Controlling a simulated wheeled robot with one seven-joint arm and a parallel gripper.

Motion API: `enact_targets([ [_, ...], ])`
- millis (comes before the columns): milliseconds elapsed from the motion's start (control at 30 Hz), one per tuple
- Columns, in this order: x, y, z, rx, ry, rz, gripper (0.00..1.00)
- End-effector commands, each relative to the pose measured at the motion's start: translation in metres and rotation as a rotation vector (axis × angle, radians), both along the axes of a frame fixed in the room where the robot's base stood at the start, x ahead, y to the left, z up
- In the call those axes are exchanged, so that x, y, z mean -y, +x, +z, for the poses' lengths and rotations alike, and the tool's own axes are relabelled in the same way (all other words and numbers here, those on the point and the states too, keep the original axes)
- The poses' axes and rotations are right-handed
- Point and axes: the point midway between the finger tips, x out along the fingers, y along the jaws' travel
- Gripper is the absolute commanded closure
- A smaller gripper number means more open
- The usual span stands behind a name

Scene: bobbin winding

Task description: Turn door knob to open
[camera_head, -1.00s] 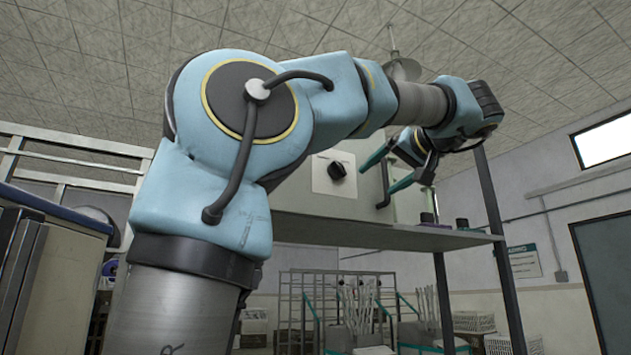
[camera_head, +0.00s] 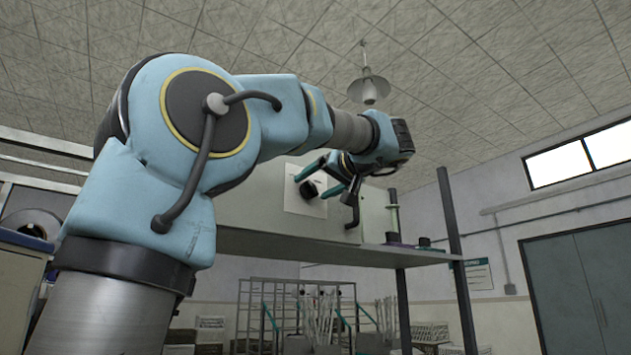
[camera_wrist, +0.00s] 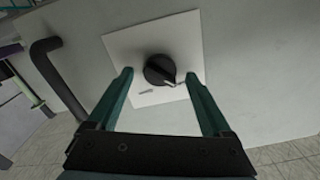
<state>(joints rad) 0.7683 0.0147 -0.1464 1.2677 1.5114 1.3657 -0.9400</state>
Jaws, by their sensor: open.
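A black round knob (camera_wrist: 160,70) with a pale pointer mark sits on a white square plate (camera_wrist: 122,44) on a light grey door (camera_wrist: 260,60). In the head view the knob (camera_head: 309,189) shows just beside my gripper's fingers. My gripper (camera_wrist: 160,86) is open with teal fingers, one on each side of the knob in the wrist picture. The fingers seem to be apart from the knob, but the exact depth is hard to tell. A dark bent handle (camera_wrist: 58,80) stands to the left of the plate in the wrist view. The head view also shows my gripper (camera_head: 322,178).
The cabinet rests on a grey shelf (camera_head: 290,245) with dark posts (camera_head: 453,250) at the right. Small dark and purple items (camera_head: 395,240) stand on the shelf's right part. A wire rack (camera_head: 295,305) stands below.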

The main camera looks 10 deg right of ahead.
Motion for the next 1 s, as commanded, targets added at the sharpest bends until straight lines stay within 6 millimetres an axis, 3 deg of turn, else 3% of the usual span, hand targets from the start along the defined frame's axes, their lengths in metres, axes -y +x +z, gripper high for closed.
enact_targets([
  [333,-0.0016,0.0038,-0.0008,0.000,0.000,-0.001,0.16],
  [1000,-0.0015,0.0036,-0.0005,0.000,0.000,0.000,0.92],
])
